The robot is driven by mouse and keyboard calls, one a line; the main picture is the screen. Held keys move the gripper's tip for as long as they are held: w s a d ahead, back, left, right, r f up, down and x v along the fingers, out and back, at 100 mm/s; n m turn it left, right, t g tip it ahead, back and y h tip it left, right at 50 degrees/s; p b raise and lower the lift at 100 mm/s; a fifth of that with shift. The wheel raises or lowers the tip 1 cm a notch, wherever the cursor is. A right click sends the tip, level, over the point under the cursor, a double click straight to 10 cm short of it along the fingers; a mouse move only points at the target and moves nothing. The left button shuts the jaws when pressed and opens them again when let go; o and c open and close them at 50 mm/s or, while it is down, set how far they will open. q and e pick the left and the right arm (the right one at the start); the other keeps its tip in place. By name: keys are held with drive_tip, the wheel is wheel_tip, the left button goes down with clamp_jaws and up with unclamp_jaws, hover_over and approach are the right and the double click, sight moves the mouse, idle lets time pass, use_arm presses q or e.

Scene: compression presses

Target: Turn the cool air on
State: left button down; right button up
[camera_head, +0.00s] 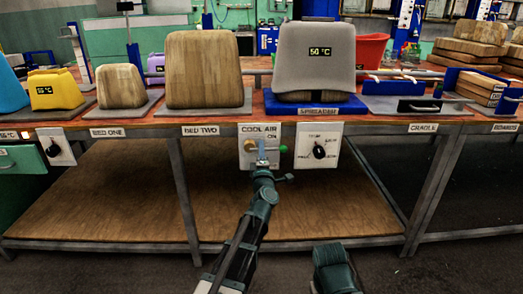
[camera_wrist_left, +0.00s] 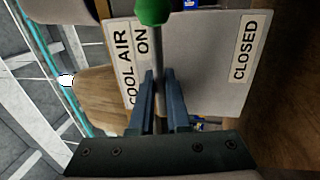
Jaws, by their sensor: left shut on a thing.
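The cool air panel (camera_head: 275,134) is a pale plate on the front of the bench, labelled COOL AIR and ON. A lever with a green ball end (camera_head: 283,149) points right across it, roughly level. In the left wrist view, the green ball (camera_wrist_left: 153,12) is at the top, with the labels ON and CLOSED on either side of the rod. My left gripper (camera_wrist_left: 160,95) has its two blue fingers on both sides of the lever rod, shut on it below the ball. In the head view, my left gripper (camera_head: 262,158) covers the panel's lower part. My right gripper's fingers are not visible.
A panel with a black dial (camera_head: 319,151) is just right. A grey press block reading 50 °C (camera_head: 315,55) stands above on a blue base (camera_head: 300,108). Wooden blocks (camera_head: 203,68) stand left. The lower shelf (camera_head: 120,205) is empty.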

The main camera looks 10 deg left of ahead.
use_arm(q)
drive_tip(key=c, duration=0.9)
unclamp_jaws()
drive_tip(key=shift+s, duration=0.1)
drive_tip(key=b+v, duration=0.2)
drive_tip(key=v, duration=1.1)
drive_tip(key=shift+s+b, duration=0.25)
drive_tip(key=shift+b, duration=0.1)
drive_tip(key=shift+d+f, duration=0.1)
